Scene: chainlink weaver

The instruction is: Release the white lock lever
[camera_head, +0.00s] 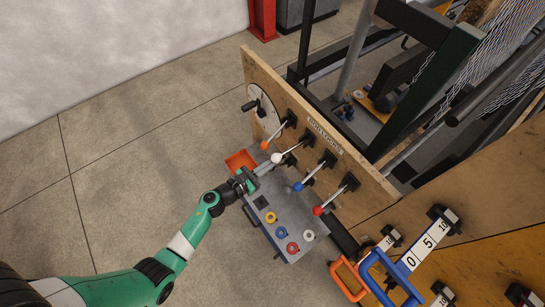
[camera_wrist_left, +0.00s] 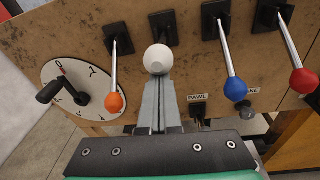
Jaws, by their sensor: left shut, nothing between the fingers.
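The white lock lever has a round white knob (camera_head: 276,158) on a metal shaft that runs to a black mount on the wooden panel. In the left wrist view the white knob (camera_wrist_left: 158,59) sits just beyond my fingertips, and its shaft is mostly hidden behind it. My left gripper (camera_head: 263,170) is shut and empty, its grey fingers pointing at the knob. The fingertips (camera_wrist_left: 157,86) appear at the knob's lower edge; I cannot tell whether they touch it. My right gripper is not in view.
An orange-knobbed lever (camera_wrist_left: 115,103) stands left of the white one; blue-knobbed (camera_wrist_left: 236,89) and red-knobbed (camera_wrist_left: 303,81) levers stand right. A dial with a black crank (camera_wrist_left: 75,91) is farther left.

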